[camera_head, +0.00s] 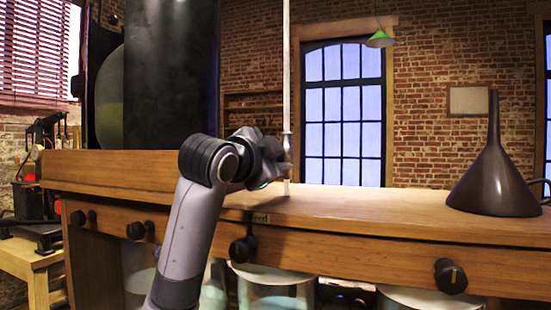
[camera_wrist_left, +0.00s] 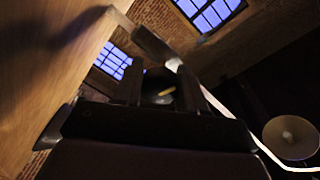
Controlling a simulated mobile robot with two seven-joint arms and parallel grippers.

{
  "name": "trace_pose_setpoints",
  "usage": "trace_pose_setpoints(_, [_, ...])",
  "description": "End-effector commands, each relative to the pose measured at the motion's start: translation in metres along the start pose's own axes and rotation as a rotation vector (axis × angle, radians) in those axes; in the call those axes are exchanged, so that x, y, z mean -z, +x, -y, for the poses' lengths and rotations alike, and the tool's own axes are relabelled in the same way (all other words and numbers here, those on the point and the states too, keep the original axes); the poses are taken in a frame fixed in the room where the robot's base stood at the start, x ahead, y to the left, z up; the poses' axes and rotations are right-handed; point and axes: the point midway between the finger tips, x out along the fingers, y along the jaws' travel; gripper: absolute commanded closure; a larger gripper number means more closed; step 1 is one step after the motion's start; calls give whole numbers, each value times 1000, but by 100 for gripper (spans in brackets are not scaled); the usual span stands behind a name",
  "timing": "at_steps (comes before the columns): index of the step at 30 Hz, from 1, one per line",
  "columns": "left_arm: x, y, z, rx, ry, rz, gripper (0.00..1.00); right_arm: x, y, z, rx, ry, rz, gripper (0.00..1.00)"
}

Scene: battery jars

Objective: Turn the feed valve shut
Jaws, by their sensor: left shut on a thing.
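My left gripper (camera_head: 272,160) is above the bench top, right beside the upright pale pipe (camera_head: 287,90). In the left wrist view its two fingers (camera_wrist_left: 160,92) are closed around a dark round knob (camera_wrist_left: 158,88) with a yellow mark, which appears to be the feed valve. In the head view the gripper hides this knob, so its turn angle cannot be read there. A small tag (camera_head: 261,218), which seems to read "feed", is on the bench edge below the gripper. My right gripper is not in view.
Several black knobs, one of them here (camera_head: 243,250), stick out from the front of the wooden bench (camera_head: 350,205). A dark funnel (camera_head: 495,180) stands at the right and a large black cylinder (camera_head: 170,75) at the left. Glass jars (camera_head: 275,290) are under the bench.

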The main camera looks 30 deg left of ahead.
Motion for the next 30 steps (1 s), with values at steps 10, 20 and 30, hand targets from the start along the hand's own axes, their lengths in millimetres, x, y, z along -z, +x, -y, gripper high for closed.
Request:
trace_pose_setpoints(10, [-1,0,0,-28,331,28,90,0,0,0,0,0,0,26])
trace_pose_setpoints(20, [-1,0,0,-53,643,50,90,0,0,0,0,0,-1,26])
trace_pose_setpoints(30, [0,0,0,-78,960,72,90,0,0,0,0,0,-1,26])
